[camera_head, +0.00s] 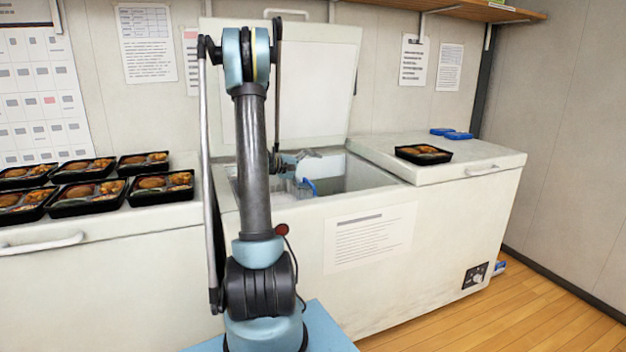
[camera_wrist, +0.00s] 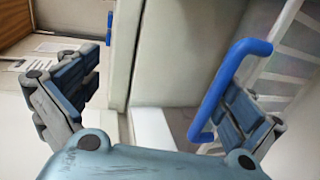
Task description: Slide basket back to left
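The basket (camera_wrist: 290,62) is pale with slatted sides, at the right of the wrist view. Its blue handle (camera_wrist: 221,88) lies beside the right finger of my gripper (camera_wrist: 165,76); contact is unclear. My gripper is open, with fingers wide apart and nothing held between them. In the head view, my gripper (camera_head: 301,163) reaches into the open chest freezer (camera_head: 370,178). A blue handle (camera_head: 309,186) shows just below it there. Most of the basket is hidden by the freezer's front wall and my arm.
The freezer's raised lid (camera_head: 318,75) stands behind the opening. A closed lid (camera_head: 470,160) at right bears one bento tray (camera_head: 423,154) and blue items (camera_head: 452,134). Several bento trays (camera_head: 88,207) sit on the left freezer. A shelf (camera_head: 465,10) hangs above.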

